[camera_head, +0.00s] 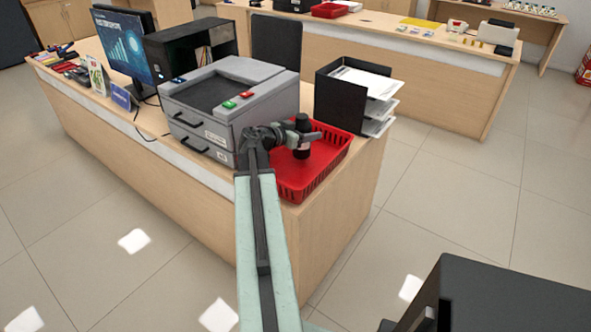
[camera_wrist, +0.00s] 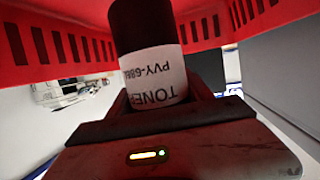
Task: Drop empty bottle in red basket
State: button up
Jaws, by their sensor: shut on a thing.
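A dark bottle (camera_head: 302,123) with a white label stands within the outline of the red basket (camera_head: 334,158) at the counter's right end. My gripper (camera_head: 300,137) is shut on the bottle. In the wrist view the bottle (camera_wrist: 152,70) sits between the gripper's fingers (camera_wrist: 155,103), its label reading "TONER" upside down. The slotted red basket wall (camera_wrist: 60,48) runs behind it there. The bottle looks upright in the head view.
A grey machine with drawers (camera_head: 225,100) stands left of the basket, close to my arm. A black paper tray (camera_head: 340,95) with white sheets stands behind it. A monitor (camera_head: 127,45) and small signs are further left. A second counter (camera_head: 430,75) is behind.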

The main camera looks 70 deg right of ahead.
jog(key=shift+f+b, duration=0.4)
jog(key=shift+f, duration=0.5)
jog(key=shift+r, duration=0.1)
jog(key=o, duration=1.8)
